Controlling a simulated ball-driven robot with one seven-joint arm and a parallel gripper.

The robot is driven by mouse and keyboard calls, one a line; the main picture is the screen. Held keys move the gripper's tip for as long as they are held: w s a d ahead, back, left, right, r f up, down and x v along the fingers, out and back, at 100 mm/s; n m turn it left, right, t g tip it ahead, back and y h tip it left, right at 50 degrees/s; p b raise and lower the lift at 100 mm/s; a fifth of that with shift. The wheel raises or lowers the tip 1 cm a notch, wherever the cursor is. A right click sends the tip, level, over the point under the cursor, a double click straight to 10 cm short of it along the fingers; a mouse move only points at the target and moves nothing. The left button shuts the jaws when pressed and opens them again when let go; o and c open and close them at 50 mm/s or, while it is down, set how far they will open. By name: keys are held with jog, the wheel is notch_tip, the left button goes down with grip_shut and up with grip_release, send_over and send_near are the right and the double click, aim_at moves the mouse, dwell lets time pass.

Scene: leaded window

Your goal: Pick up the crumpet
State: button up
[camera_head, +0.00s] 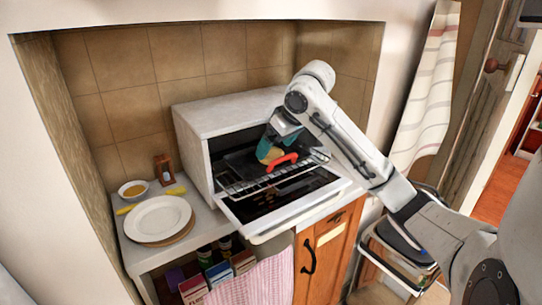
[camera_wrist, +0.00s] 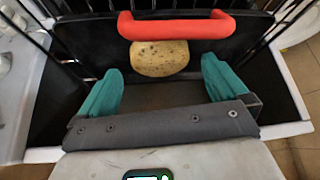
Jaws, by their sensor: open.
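The crumpet (camera_wrist: 160,58) is a round, pale yellow-brown piece with small dark holes. In the wrist view it lies on a black tray (camera_wrist: 95,42), close to the tray's red handle (camera_wrist: 175,27). My gripper (camera_wrist: 162,70) is open, with one teal finger to either side of the crumpet's near edge; I cannot tell whether they touch it. In the head view my gripper (camera_head: 267,146) reaches into the open white oven (camera_head: 235,118), just behind the red handle (camera_head: 283,162). The crumpet shows there only as a small yellowish patch (camera_head: 273,155).
The oven's door (camera_head: 280,207) is folded down, with a wire rack (camera_head: 240,186) above it. On the counter to the left are a white plate (camera_head: 158,217), a small bowl (camera_head: 133,189) and a wooden-framed timer (camera_head: 164,168). The oven walls leave little side room.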

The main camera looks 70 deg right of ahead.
jog(key=shift+x, duration=1.3)
jog(key=shift+c, duration=0.4)
jog(key=c, duration=0.9)
